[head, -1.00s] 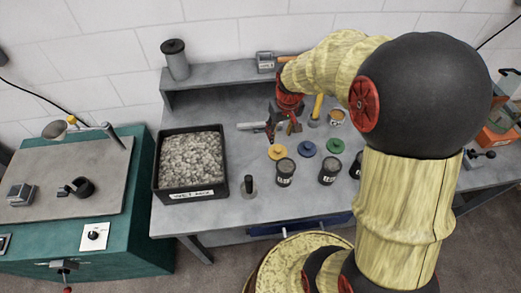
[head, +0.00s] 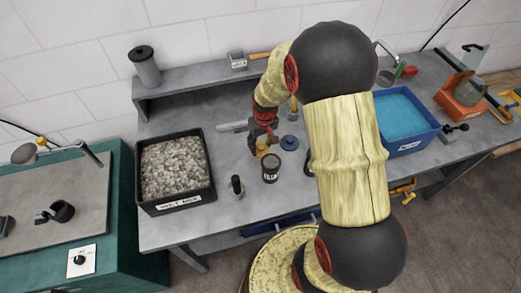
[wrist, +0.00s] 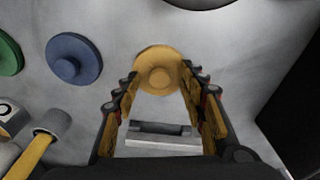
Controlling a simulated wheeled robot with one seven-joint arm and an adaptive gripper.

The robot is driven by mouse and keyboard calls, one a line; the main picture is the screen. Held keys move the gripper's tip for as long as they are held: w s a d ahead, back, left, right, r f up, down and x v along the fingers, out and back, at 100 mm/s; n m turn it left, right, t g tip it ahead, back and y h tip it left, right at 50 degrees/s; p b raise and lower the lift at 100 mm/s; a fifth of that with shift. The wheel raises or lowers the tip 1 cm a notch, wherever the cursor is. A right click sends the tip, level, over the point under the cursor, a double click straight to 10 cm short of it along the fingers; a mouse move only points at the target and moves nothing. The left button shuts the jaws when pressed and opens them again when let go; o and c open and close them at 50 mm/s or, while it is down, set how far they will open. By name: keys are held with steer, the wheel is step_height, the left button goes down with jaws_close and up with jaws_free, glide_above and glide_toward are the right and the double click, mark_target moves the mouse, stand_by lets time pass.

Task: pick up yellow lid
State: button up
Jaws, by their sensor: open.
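The yellow lid (wrist: 159,66) is a round flat disc with a raised knob, lying on the grey bench in the wrist view. My gripper (wrist: 159,76) is open, with its two fingertips on either side of the lid's near part and nothing held between them. I cannot tell if the fingers touch the lid. In the head view my gripper (head: 261,150) is low over the bench beside a dark jar (head: 271,170), and it largely hides the lid there.
A blue lid (wrist: 74,60) and a green lid (wrist: 8,54) lie left of the yellow one in the wrist view. A hammer (wrist: 50,125) lies nearby. A black bin of gravel (head: 205,192) stands left on the bench, and a blue tub (head: 428,137) right.

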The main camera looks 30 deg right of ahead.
steer(key=c, duration=0.3)
steer(key=c, duration=0.6)
steer(key=shift+c, duration=0.2)
